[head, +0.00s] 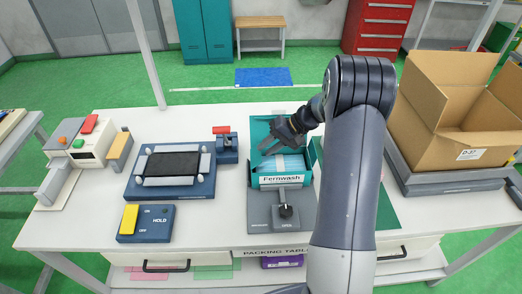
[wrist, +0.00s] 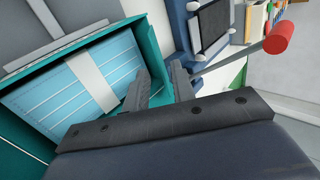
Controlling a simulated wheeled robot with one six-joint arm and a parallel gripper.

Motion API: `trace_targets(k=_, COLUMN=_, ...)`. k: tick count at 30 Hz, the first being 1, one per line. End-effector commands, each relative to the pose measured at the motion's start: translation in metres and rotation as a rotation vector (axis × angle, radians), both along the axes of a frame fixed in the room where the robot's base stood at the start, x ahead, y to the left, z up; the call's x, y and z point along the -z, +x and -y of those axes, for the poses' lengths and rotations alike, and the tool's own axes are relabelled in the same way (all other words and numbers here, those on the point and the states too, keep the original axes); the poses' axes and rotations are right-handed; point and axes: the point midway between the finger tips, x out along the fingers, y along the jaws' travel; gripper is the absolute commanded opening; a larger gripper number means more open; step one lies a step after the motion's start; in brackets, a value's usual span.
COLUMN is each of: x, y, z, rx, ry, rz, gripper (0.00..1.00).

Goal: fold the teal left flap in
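An open teal carton (head: 253,172) labelled Fernwash sits in a grey holder on the white table. In it lies a stack of light blue masks (head: 291,164) with a pale band, seen also in the wrist view (wrist: 50,103). A teal panel (wrist: 152,48) stands along one side of the carton; I cannot tell for sure where wall ends and left flap begins. My gripper (head: 283,135) is over the carton's left part. In the wrist view its two fingers (wrist: 160,77) are apart, with teal showing between them. I cannot tell whether they touch it.
Left of the carton stand a lever with a red knob (head: 221,130), a dark blue fixture (head: 172,190) and a HOLD button box (head: 146,223). A large cardboard box (head: 430,135) stands at the right.

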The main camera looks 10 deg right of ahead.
Motion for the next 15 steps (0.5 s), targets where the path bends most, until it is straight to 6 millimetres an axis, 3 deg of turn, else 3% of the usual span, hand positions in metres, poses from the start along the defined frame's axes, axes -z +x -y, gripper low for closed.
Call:
trace_targets(k=6, x=0.020, y=0.004, z=-0.021, rx=-0.001, ry=0.001, rz=-0.002, gripper=0.25)
trace_targets(k=15, x=0.026, y=0.005, z=-0.025, rx=0.001, ry=0.000, rz=0.001, gripper=0.25)
